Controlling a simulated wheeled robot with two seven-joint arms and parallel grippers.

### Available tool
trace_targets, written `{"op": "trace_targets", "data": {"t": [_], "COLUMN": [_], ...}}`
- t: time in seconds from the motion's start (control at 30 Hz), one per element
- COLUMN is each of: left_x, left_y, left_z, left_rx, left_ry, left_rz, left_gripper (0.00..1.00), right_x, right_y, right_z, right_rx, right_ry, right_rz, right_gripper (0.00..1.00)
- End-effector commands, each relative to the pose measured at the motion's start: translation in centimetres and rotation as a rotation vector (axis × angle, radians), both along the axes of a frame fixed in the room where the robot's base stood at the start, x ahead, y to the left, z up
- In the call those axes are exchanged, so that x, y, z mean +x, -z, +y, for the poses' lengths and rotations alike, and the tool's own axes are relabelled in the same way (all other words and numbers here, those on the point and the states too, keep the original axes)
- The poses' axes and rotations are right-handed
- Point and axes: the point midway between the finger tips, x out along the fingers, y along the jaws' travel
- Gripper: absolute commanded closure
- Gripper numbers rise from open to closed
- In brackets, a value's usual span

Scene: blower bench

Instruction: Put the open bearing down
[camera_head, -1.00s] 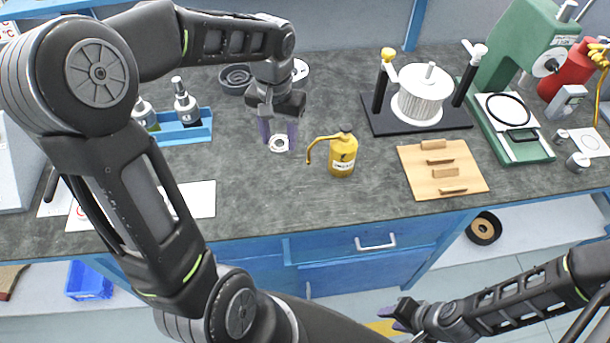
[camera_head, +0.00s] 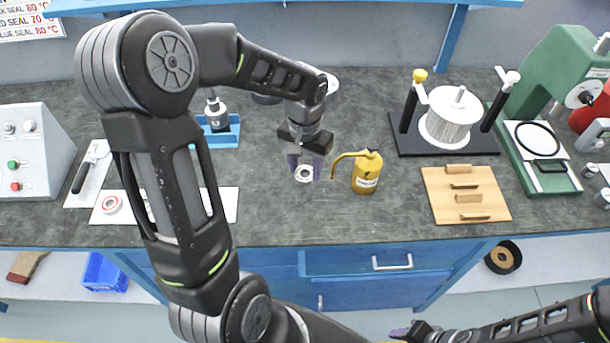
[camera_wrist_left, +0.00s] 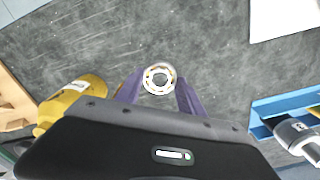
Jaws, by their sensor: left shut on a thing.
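The open bearing (camera_head: 304,174) is a small pale metal ring with its balls showing. My left gripper (camera_head: 305,168) is shut on it, with a purple finger on each side, over the middle of the dark bench top. In the left wrist view the bearing (camera_wrist_left: 159,79) sits between the fingertips (camera_wrist_left: 158,88). I cannot tell whether it touches the bench. My right gripper (camera_head: 402,333) is low at the bottom edge, in front of the bench; its opening is too small to tell.
A yellow oil can (camera_head: 367,172) stands close to the right of my left gripper. A blue tray (camera_head: 226,137) with a bottle is to the left. A white sheet (camera_head: 226,205) holds a red-marked ring (camera_head: 112,204). A wooden board (camera_head: 435,190) lies right. Bare bench lies in front.

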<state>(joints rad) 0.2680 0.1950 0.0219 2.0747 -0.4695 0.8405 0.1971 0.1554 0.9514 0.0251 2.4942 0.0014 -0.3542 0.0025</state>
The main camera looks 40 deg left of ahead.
Motion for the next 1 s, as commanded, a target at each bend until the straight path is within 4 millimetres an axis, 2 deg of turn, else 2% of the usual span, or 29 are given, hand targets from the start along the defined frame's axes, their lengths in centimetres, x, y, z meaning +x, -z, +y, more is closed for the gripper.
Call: {"op": "trace_targets", "data": {"t": [0.27, 0.53, 0.9, 0.93, 1.0], "left_x": [0.0, -0.1, 0.0, 0.0, 0.0], "left_y": [0.4, 3.6, 4.1, 4.1, 4.0], "left_z": [0.0, 0.0, 0.0, 0.0, 0.0], "left_rx": [0.0, -0.001, -0.001, -0.001, -0.001], "left_ry": [0.0, -0.001, 0.0, 0.0, 0.0], "left_rz": [0.002, 0.002, 0.0, 0.0, 0.0], "left_gripper": [0.94, 0.94, 0.94, 0.54, 0.49], "right_x": [0.0, -0.1, 0.0, 0.0, 0.0], "right_y": [0.0, -0.3, 0.1, 0.1, 0.0], "right_z": [0.0, 0.0, 0.0, 0.0, 0.0], "right_rx": [0.0, -0.001, 0.0, 0.0, 0.0], "right_ry": [0.0, 0.001, 0.0, 0.0, 0.0], "right_rz": [0.0, 0.001, 0.001, 0.0, 0.0], "right_gripper": [0.64, 0.64, 0.64, 0.64, 0.64]}}
